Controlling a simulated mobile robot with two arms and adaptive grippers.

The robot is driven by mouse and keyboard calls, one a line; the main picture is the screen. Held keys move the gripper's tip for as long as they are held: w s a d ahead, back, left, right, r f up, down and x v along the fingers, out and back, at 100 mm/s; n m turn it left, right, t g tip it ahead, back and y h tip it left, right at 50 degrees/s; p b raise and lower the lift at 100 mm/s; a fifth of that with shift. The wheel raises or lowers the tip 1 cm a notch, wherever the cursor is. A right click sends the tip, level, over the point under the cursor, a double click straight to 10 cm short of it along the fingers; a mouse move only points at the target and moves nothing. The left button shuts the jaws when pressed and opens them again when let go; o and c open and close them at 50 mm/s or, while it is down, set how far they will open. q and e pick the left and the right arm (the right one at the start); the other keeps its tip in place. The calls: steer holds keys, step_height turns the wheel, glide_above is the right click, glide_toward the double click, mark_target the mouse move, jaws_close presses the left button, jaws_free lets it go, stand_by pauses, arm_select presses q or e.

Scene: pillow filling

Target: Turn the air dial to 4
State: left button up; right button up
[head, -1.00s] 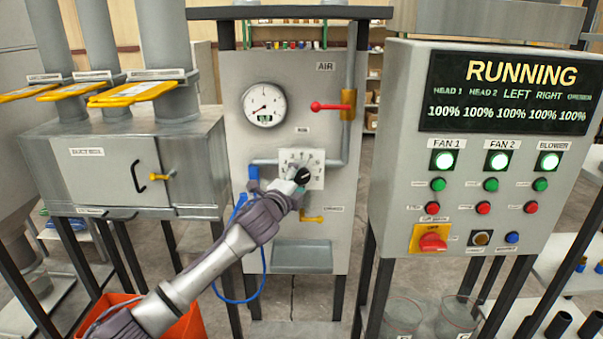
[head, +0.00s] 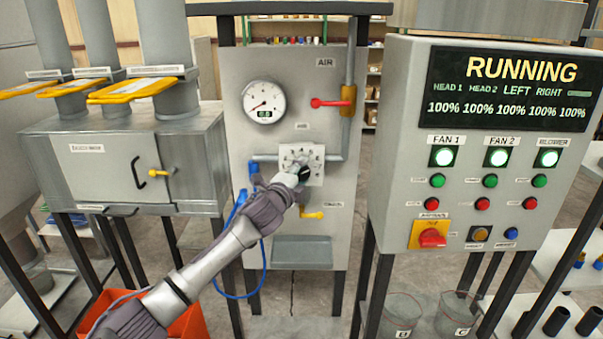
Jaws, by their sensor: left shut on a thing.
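The air dial (head: 305,173) is a black knob on a white scale plate (head: 316,154), in the middle of the grey AIR panel (head: 325,225). My left gripper (head: 300,178) is at the dial and shut on it, reaching in from the lower left. The gripper and wrist cover the lower left of the plate. The scale marks are too small to read, so I cannot tell which number the dial points to. The round pressure gauge (head: 264,101) hangs above and left of the dial, its needle pointing to the lower left. My right gripper is not in view.
A red lever valve (head: 330,103) sits above the dial and a yellow valve (head: 312,215) just below it. A blue hose (head: 262,270) loops under my left arm. The control box (head: 400,200) reading RUNNING stands right, the metal duct box (head: 90,160) left.

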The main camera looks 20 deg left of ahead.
arm_select(q)
steer(key=shift+f+n+b, duration=0.2)
steer(key=shift+n+b, duration=0.1)
steer(key=shift+b, duration=0.35)
steer(key=n+t+y+b, duration=0.1)
steer(key=n+b, duration=0.4)
steer(key=b, duration=0.1)
steer(key=n+t+y+b, duration=0.1)
steer(key=n+t+b, duration=0.1)
steer(key=n+b, duration=0.3)
steer(key=shift+f+n+b, duration=0.15)
steer(key=shift+n+b, duration=0.15)
steer(key=shift+b, duration=0.8)
steer(key=shift+n+t+y+b, duration=0.4)
steer(key=shift+n+y+b, duration=0.3)
steer(key=shift+n+b, duration=0.3)
steer(key=shift+r, duration=0.2)
steer(key=shift+n, duration=0.3)
steer(key=o, duration=1.2)
steer(key=shift+r, duration=0.1)
steer(key=shift+c, duration=0.2)
steer(key=shift+s, duration=0.1)
steer(key=v, duration=1.2)
